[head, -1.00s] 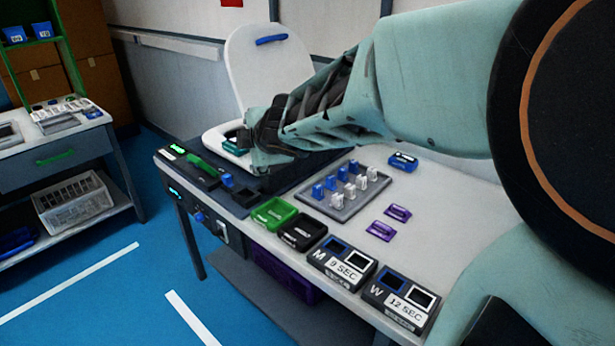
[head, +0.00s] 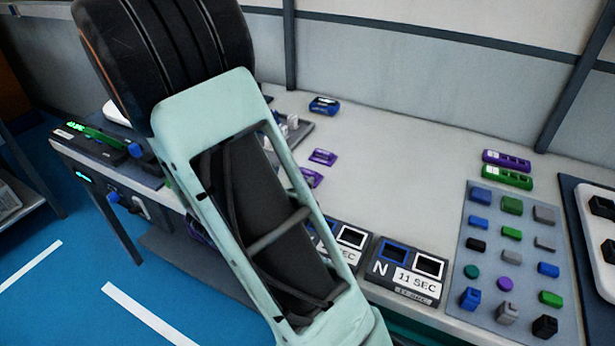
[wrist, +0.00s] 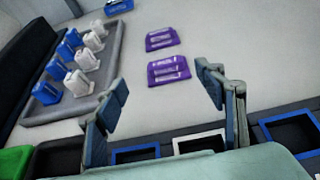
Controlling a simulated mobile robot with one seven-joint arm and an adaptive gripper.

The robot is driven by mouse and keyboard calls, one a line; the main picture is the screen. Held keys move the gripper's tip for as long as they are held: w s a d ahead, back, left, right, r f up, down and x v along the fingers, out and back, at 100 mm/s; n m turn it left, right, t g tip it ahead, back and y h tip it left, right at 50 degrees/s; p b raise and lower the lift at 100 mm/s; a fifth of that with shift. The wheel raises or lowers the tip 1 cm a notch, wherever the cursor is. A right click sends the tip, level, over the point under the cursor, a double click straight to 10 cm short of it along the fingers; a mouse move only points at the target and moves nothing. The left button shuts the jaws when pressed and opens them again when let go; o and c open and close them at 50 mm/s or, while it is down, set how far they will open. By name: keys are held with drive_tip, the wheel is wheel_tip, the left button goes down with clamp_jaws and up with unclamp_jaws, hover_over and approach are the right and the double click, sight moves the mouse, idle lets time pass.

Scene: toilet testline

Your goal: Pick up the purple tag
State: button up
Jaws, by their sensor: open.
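Two small purple tags lie flat on the pale table, one behind the other. In the head view the far tag (head: 323,157) is clear, and the near tag (head: 312,178) is partly hidden by my arm. In the wrist view the near tag (wrist: 168,70) appears between the fingers of my gripper (wrist: 163,80), with the far tag (wrist: 162,39) just above it. My gripper is open and empty. I cannot tell its height above the tags. In the head view my arm hides the gripper.
A grey tray (wrist: 88,104) with several blue and white pieces stands left of the tags. A grey board (head: 512,232) with coloured parts is at right. A blue block (head: 324,105) lies behind. Table right of the tags is clear.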

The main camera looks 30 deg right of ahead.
sight(307, 172)
drive_tip(key=shift+x, duration=1.05)
drive_tip(key=shift+s+f+b+x, duration=0.1)
drive_tip(key=shift+b+x, duration=0.1)
drive_tip(key=shift+x, duration=0.7)
drive_tip(key=shift+s+f+b+x, duration=0.1)
drive_tip(key=shift+s+b+x, duration=0.1)
drive_tip(key=shift+x, duration=0.75)
drive_tip(key=shift+s+f+b+x, duration=0.1)
drive_tip(key=shift+b+x, duration=0.1)
drive_tip(key=shift+x, duration=0.7)
drive_tip(key=shift+d, duration=0.1)
drive_tip(key=shift+c, duration=0.2)
drive_tip(key=c, duration=1)
